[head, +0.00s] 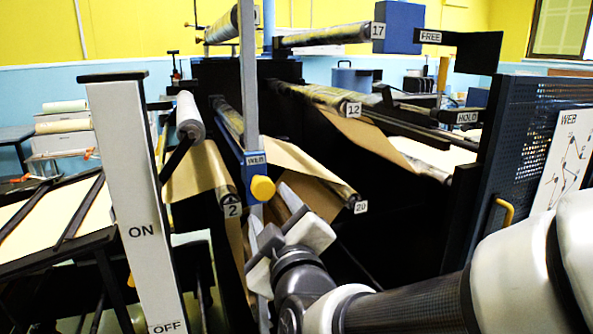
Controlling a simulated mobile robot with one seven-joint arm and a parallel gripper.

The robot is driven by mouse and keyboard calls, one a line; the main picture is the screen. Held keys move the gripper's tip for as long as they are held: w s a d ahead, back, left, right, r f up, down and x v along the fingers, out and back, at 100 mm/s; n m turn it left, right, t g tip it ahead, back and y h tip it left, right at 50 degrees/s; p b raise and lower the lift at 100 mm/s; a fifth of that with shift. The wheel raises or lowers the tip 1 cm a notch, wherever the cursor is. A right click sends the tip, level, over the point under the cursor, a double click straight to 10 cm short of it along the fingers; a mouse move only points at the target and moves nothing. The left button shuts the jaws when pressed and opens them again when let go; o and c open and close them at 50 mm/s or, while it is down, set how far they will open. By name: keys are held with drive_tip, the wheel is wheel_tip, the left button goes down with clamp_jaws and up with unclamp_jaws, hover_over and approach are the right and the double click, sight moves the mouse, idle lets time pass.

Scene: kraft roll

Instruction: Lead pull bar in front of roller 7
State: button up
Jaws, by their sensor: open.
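My gripper (273,212) is in the lower middle, pointing away from me, with its two pale fingers apart. It is just below the yellow knob on the grey upright post, between the rollers labelled 2 and 20. Brown kraft web (290,166) runs in sheets over roller 2 (228,188), roller 20 (346,193) and roller 12 (340,100). Some kraft shows close behind the fingers; I cannot tell whether they touch it. I cannot make out the pull bar, and no label 7 shows.
The grey post (248,85) bears a blue block and yellow knob (262,188). A white ON/OFF panel (138,215) stands at left. Roller 17 (325,36) is above. Brackets marked FREE (432,37) and HOLD (467,117) and a dark perforated panel (525,135) are at right.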

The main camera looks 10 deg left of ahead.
sight(264, 191)
drive_tip(key=p+x, duration=0.2)
drive_tip(key=p, duration=0.3)
drive_tip(key=p+x, duration=0.2)
drive_tip(key=p, duration=0.3)
drive_tip(key=shift+r, duration=0.25)
drive_tip(key=shift+f+x, duration=0.15)
drive_tip(key=shift+x, duration=1.3)
drive_tip(key=shift+f+x, duration=0.2)
drive_tip(key=shift+x, duration=1.3)
